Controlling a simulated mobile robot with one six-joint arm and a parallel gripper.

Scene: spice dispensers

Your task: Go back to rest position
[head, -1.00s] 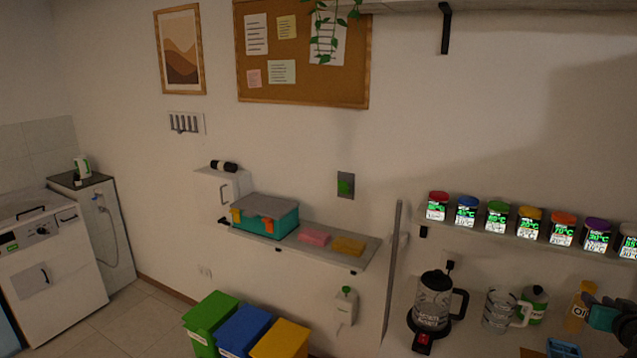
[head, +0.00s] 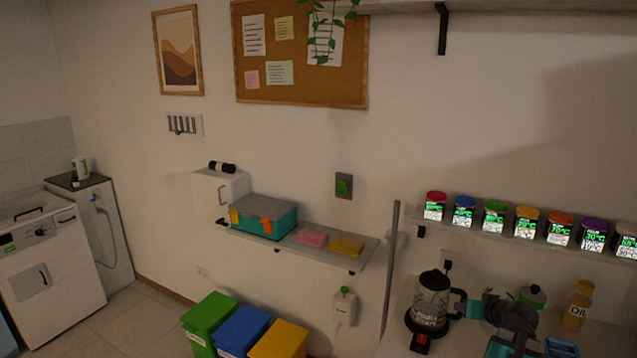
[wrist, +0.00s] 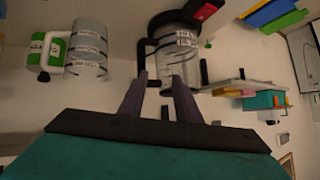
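My gripper (wrist: 158,82) shows in the wrist view with its two dark fingers apart and nothing held between them. The glass kettle (wrist: 178,50) shows beyond the fingertips; I cannot tell the exact gap. In the head view my arm's end is at the lower right, just right of the kettle (head: 432,300), partly covering the measuring jug behind it. The spice dispensers (head: 494,216) stand upright in a row on the right wall shelf, with coloured lids and lit labels.
An oil bottle (head: 578,306) and a green-and-white container (head: 533,296) stand on the counter near my arm. A vertical post (head: 391,262) is left of the kettle. A left shelf holds a teal toolbox (head: 264,220) and sponges. Coloured bins (head: 245,330) stand below.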

